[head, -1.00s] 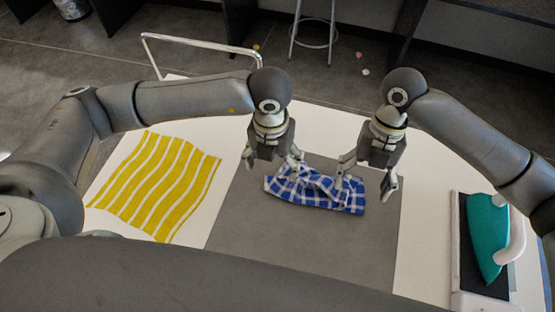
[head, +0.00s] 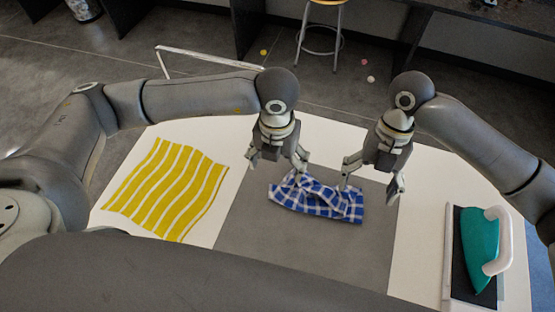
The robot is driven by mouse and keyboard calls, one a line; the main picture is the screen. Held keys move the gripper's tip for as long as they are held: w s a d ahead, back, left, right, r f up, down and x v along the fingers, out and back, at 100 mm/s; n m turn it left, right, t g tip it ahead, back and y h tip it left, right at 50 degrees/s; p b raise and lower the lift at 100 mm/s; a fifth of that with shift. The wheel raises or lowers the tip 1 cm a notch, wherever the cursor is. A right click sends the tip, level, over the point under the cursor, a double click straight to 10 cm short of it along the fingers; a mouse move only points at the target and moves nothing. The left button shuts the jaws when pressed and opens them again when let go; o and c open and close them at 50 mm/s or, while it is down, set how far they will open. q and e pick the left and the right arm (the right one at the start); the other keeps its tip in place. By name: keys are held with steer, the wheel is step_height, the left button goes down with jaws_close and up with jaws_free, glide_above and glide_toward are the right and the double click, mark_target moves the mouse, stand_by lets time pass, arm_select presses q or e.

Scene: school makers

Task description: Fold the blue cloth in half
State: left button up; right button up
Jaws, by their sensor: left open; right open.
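The blue and white checked cloth (head: 318,203) lies on the grey mat (head: 270,250) near its back part. It is doubled over into a long, narrow shape, with a raised, wrinkled bunch along its back edge. My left gripper (head: 276,168) is open, above and behind the cloth's left part. One of its fingers overlaps the cloth's back edge in the picture. My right gripper (head: 371,185) is open at the cloth's right end, with its left finger close to the cloth. I cannot tell whether any finger touches it. Neither gripper holds the cloth.
A yellow and white striped cloth (head: 170,187) lies flat on the white table (head: 425,200) left of the mat. A teal iron (head: 480,248) rests on a stand at the right. The mat's front part is bare. A stool (head: 322,30) stands beyond the table.

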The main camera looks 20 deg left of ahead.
steer(key=shift+r+p, duration=1.1)
steer(key=shift+r, duration=0.4)
